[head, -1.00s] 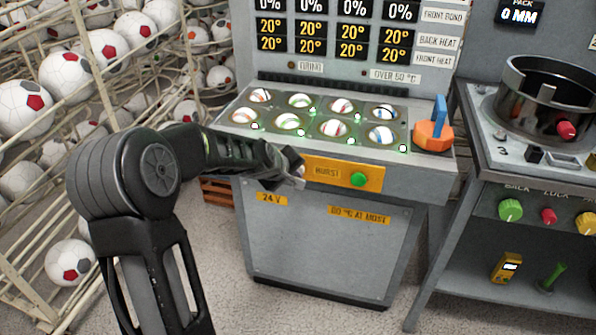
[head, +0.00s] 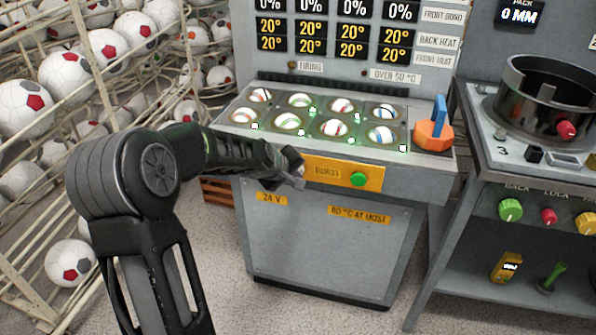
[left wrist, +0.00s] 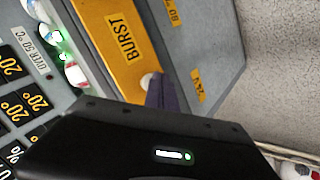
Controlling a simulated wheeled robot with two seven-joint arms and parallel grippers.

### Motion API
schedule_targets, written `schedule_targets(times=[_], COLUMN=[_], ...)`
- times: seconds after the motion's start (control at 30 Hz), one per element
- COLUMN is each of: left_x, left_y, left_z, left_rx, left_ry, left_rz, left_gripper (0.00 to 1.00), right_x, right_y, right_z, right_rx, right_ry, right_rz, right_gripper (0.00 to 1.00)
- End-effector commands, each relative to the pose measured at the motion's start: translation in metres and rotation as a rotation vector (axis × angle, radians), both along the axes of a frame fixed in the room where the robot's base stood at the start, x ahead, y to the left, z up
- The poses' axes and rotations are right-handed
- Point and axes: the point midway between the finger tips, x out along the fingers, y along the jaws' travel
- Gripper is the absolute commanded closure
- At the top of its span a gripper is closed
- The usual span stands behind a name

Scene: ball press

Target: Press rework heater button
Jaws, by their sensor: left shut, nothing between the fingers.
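The heater cabinet (head: 325,245) has a yellow panel (head: 330,186) on its front, labelled BURST. A round green button (head: 358,179) sits right of the label. In the left wrist view, a pale round button (left wrist: 149,80) sits on the yellow panel (left wrist: 112,18) at the other end of the label. My left gripper (head: 300,180) is shut and empty at the panel's left end. Its narrow fingers also show in the left wrist view (left wrist: 164,92), right beside the pale button and partly overlapping it. I cannot tell whether they touch it. My right gripper is out of view.
Above the panel, a tray (head: 313,118) holds several small balls in wells. An orange knob with a blue lever (head: 433,133) stands at its right. A bench with a black ring (head: 545,100) is at the far right. A rack of footballs (head: 60,75) fills the left.

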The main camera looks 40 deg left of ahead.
Motion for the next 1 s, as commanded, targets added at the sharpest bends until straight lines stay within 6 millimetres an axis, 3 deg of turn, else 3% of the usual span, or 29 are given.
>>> schedule_targets(times=[1.0], left_x=[0.0092], left_y=[0.0034], left_z=[0.0009], left_rx=[0.001], left_ry=[-0.003], left_rz=[0.001], left_gripper=[1.0], right_x=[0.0], right_y=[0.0], right_z=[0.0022], right_rx=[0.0], right_ry=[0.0], right_rz=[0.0], right_gripper=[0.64])
